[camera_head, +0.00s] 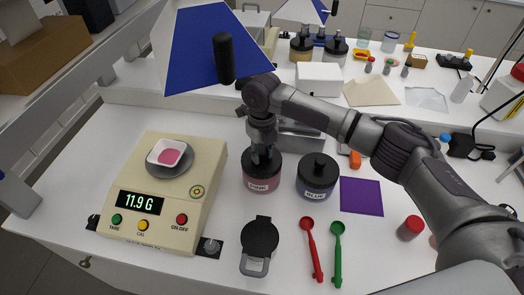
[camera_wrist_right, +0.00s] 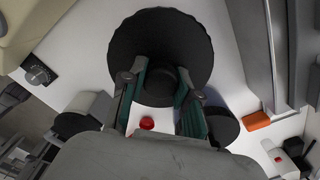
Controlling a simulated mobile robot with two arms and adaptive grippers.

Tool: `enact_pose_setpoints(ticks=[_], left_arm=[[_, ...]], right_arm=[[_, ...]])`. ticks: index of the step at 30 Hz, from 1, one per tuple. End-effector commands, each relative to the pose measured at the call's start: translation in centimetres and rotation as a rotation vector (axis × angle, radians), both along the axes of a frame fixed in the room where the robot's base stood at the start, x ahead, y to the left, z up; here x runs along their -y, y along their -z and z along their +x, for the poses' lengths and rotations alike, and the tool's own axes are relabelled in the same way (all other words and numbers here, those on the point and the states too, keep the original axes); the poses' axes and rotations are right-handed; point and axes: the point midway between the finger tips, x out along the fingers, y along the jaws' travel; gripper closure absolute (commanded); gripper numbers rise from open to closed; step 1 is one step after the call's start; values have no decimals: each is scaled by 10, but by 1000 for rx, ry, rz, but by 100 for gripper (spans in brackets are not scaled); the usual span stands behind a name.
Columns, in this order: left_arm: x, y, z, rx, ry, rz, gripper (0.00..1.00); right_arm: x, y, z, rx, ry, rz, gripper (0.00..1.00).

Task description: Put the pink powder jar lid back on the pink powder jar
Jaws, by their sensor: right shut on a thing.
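The pink powder jar (camera_head: 259,185), with a pink label, stands on the white table right of the scale. My right gripper (camera_head: 262,152) points down over it, shut on the knob of the black pink powder jar lid (camera_head: 250,163). In the right wrist view the lid (camera_wrist_right: 160,30) is a wide black disc, its knob between the fingers of the right gripper (camera_wrist_right: 160,88). The lid is at the jar's mouth; I cannot tell whether it is fully seated. The lid hides the jar in the wrist view. My left gripper is not in view.
The blue jar (camera_head: 316,180) with its black lid stands close on the right. The scale (camera_head: 205,190) holds a white dish (camera_head: 154,153) of pink powder and reads 11.9 G. A dark round tool (camera_head: 260,238), a red spoon (camera_head: 312,250) and a green spoon (camera_head: 337,255) lie in front.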

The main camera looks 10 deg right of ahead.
Motion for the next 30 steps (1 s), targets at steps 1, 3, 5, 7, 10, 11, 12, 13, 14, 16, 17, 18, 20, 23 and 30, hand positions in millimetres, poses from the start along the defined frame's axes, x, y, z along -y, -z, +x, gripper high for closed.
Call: enact_pose_setpoints(ticks=[1,3,5,7,10,11,12,13,14,16,17,18,20,23,30], left_arm=[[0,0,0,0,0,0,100],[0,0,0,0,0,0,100],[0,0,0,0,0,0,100],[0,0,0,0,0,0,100],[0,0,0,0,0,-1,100],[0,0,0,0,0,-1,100],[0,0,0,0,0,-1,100],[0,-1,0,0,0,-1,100],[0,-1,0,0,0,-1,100],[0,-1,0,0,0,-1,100],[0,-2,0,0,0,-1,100],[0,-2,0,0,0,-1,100],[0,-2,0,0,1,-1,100],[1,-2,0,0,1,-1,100],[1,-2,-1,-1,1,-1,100]], right_arm=[[0,0,0,1,0,0,100],[0,0,0,0,0,0,100],[0,0,0,1,0,0,100],[0,0,0,1,0,0,100],[0,0,0,1,0,0,100],[0,0,0,0,0,0,100],[0,0,0,0,0,0,100],[0,1,0,0,0,0,100],[0,1,0,0,0,0,100],[0,2,0,1,0,0,100],[0,3,0,1,-1,0,100],[0,3,0,1,-1,0,100],[0,4,1,2,-1,1,100],[0,4,1,2,-1,1,100],[0,4,0,1,0,0,64]])
